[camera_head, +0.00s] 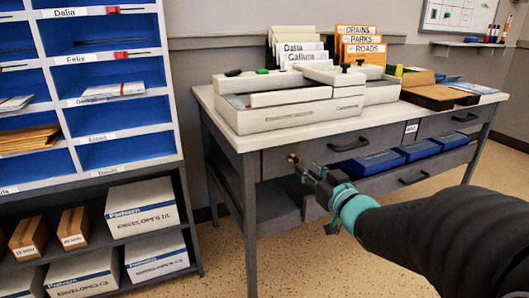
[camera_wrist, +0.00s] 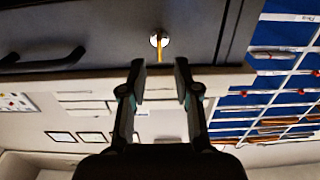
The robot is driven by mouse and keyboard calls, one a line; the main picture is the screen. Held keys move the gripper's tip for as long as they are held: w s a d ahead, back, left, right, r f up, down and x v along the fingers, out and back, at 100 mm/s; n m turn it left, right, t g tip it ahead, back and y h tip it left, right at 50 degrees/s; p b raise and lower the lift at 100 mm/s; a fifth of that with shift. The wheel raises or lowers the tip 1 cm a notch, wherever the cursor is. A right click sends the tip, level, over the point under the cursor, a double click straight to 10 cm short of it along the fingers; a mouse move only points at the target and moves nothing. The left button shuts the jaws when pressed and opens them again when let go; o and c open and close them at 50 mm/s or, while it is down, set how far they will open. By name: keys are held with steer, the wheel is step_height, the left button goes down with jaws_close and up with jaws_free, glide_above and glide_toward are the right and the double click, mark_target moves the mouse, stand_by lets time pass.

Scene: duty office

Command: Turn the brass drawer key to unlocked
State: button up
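The brass drawer key (camera_head: 293,158) sits in the lock on the left part of the grey desk drawer front (camera_head: 312,153). In the wrist view, the key (camera_wrist: 160,54) is a thin yellow upright strip in front of a round, bright lock (camera_wrist: 158,39). My gripper (camera_head: 306,172) is just in front of and slightly below the key in the head view. In the wrist view, my gripper (camera_wrist: 159,76) is open, with a clear gap between its fingers. The key lines up with that gap, beyond the fingertips, and no contact shows.
A dark drawer handle (camera_head: 348,143) is right of the key. Blue bins (camera_head: 415,151) sit below the desktop (camera_head: 245,138), which carries trays and folders. A shelving unit (camera_head: 172,110) with boxes stands left. The floor (camera_head: 300,262) before the desk is clear.

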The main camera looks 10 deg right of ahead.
steer(key=shift+x, duration=2.35)
jaws_close()
